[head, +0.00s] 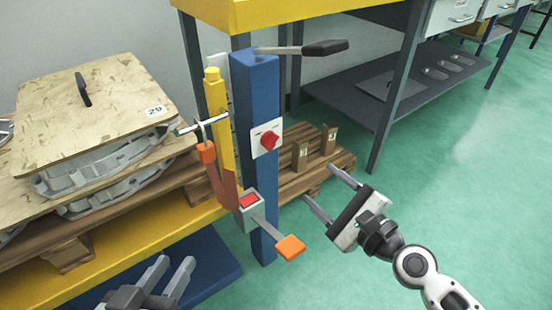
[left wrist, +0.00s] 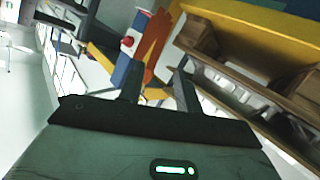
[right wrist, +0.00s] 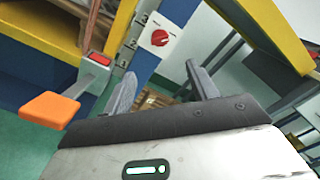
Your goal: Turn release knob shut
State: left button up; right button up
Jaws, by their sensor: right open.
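The red release knob (head: 269,141) sits on a white plate (head: 261,150) on the front of a blue post (head: 257,90). It also shows in the right wrist view (right wrist: 160,38), above and between my right fingers but beyond them. My right gripper (head: 323,190) is open and empty, to the lower right of the knob and apart from it. In the left wrist view a red knob on white (left wrist: 128,41) shows beyond the fingers. My left gripper (head: 172,275) is low at the left of the post, its fingers apart, with nothing between them.
An orange pedal (head: 290,247) on a grey arm sticks out below the knob. A black-handled lever (head: 325,48) tops the post. A yellow column and orange lever (head: 206,152) stand left. Castings under a wooden board (head: 95,95) lie left. Green floor at right is free.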

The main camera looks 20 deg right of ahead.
aim_at(274, 145)
jog(key=p+x, duration=0.2)
jog(key=x, duration=1.2)
jog(key=shift+a, duration=0.1)
jog(key=shift+w+a, duration=0.2)
jog(key=shift+w, duration=0.35)
pick_arm(q)
jog(key=shift+a+f+g+y, duration=0.35)
jog(key=shift+f+g+y, duration=0.05)
jog(key=shift+y, duration=0.1)
pick_arm(e)
jog(key=shift+w, duration=0.1)
jog(key=c, duration=1)
